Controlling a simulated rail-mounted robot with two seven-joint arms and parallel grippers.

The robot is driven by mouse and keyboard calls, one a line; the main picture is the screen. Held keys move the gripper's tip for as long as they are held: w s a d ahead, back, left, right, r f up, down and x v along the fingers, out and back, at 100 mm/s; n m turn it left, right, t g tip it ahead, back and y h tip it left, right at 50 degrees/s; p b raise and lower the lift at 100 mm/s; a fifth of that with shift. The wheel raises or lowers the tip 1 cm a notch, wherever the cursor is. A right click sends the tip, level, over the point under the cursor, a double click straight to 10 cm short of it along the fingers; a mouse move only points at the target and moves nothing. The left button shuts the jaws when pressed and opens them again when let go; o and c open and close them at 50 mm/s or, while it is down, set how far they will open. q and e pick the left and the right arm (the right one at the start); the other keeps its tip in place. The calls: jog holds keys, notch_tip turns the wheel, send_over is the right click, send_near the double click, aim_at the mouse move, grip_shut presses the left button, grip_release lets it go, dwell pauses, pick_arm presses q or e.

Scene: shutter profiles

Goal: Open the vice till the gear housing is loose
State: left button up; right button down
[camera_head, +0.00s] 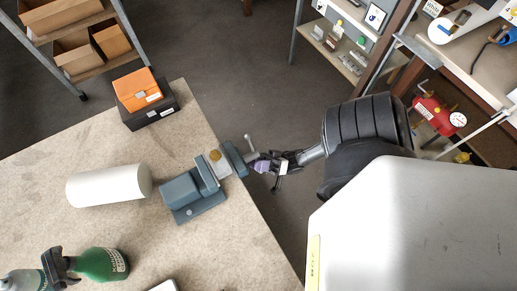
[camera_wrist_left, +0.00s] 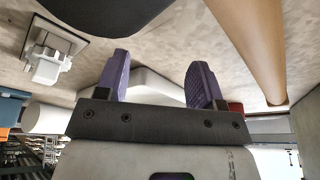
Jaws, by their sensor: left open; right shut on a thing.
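The blue-grey vice (camera_head: 181,192) stands near the right edge of the table in the head view. The gear housing (camera_head: 219,166), a pale block with a round golden part, sits between its jaws. I cannot tell whether any gap shows beside it. The vice handle (camera_head: 248,140) sticks out at the table edge side. My right gripper (camera_head: 264,164), with purple fingers, is at the handle and shut on it; the fingers hide part of it. My left gripper (camera_wrist_left: 158,78) shows only in the left wrist view, its two purple fingers apart with nothing between them.
A white cylinder (camera_head: 108,186) lies left of the vice. An orange box (camera_head: 137,90) on a black box (camera_head: 152,113) stands at the table's back corner. A green bottle (camera_head: 101,264) lies at front left. Shelves stand beyond the table. Bare tabletop (camera_head: 225,250) lies in front of the vice.

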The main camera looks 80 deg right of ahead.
jog(key=c, duration=1.2)
grip_release()
jog(key=shift+w+a, duration=0.1)
jog(key=shift+f, duration=0.1)
jog(key=shift+s+f, duration=0.2)
jog(key=shift+s, duration=0.15)
jog(key=s+d, duration=0.1)
jog(key=s, duration=0.2)
jog(key=s+d, duration=0.2)
jog(key=s, duration=0.2)
jog(key=s+d+b, duration=0.1)
jog(key=s+d, duration=0.1)
jog(key=s, duration=0.2)
jog(key=shift+s+d, duration=0.15)
jog(key=shift+d, duration=0.1)
jog(key=shift+o, duration=0.5)
